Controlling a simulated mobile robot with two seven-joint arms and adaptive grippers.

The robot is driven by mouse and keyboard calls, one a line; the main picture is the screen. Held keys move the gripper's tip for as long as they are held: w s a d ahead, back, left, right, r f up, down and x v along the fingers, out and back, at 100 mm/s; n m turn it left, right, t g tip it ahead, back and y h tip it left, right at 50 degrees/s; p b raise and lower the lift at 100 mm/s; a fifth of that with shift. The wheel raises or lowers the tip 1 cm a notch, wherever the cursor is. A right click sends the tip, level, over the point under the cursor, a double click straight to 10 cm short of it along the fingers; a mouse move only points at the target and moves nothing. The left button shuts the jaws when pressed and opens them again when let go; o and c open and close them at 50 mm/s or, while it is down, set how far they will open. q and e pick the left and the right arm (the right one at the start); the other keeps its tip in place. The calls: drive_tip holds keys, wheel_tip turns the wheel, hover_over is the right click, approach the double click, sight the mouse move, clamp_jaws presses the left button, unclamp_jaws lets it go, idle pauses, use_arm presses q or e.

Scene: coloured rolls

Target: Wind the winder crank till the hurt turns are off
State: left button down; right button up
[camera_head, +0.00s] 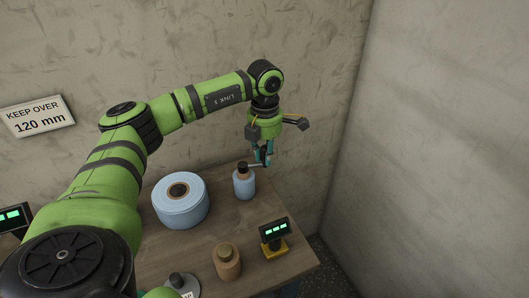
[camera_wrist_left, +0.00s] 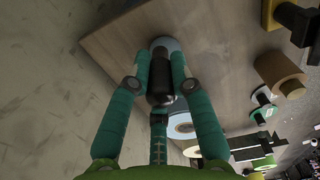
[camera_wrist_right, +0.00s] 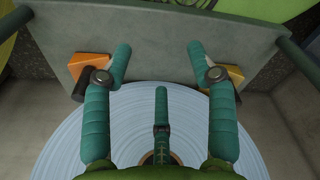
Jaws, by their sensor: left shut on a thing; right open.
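My left gripper (camera_head: 265,158) is above the back right of the table, at the crank beside the dark top of a small light-blue wound roll (camera_head: 243,186). In the left wrist view its fingers are shut on a black crank grip (camera_wrist_left: 160,78). A large light-blue roll (camera_head: 180,205) with a brown core lies flat to the left of the small one. My right gripper (camera_wrist_right: 162,65) is open and empty in the right wrist view, above a big light-blue roll face (camera_wrist_right: 125,118). The right gripper is not in the head view. I cannot tell any hurt turns apart.
A wall sign (camera_head: 38,117) reads "KEEP OVER 120 mm". A green-lit display (camera_head: 275,231) on a yellow base stands at the table's right edge. A tan roll (camera_head: 227,264) is nearer. Another display (camera_head: 15,216) is at far left. Bare wood table (camera_head: 200,245) lies between them.

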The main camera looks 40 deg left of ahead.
use_arm(q)
drive_tip(key=c, duration=1.1)
unclamp_jaws()
wheel_tip(320, 180, up, 12)
drive_tip(key=shift+r, duration=0.1)
